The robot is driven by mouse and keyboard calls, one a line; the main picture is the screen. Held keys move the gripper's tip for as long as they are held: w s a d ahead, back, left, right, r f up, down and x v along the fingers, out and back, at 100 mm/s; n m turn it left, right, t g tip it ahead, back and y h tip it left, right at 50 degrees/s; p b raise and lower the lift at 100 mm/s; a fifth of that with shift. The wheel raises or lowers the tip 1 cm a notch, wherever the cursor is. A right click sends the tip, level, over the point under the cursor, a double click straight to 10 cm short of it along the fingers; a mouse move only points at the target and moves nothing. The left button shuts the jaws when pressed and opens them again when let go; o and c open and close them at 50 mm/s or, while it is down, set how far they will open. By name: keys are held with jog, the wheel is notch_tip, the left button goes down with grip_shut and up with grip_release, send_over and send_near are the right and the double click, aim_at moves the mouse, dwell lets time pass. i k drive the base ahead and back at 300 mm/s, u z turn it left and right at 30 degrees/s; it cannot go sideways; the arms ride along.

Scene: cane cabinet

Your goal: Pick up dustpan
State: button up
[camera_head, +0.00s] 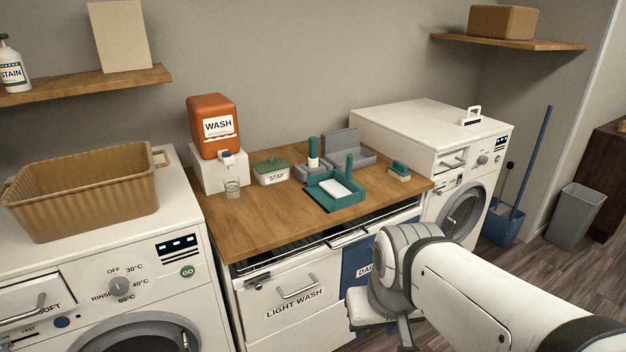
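A teal tray-like pan (318,193) with an upright handle lies on the wooden counter with a white piece in it. It looks like a small dustpan, but I cannot be sure. A blue long-handled pan (501,225), which could also be a dustpan, stands on the floor right of the right washer. A small teal-topped brush (399,169) lies at the counter's right. My gripper (385,329) is low in front of the counter, apart from both pans.
A grey bin (574,215) stands right of the blue pan. The counter's front left is clear.

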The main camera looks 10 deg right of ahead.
aim_at(334, 190)
jog(key=z, duration=0.05)
jog(key=i, duration=1.5)
jog(key=u, duration=0.05)
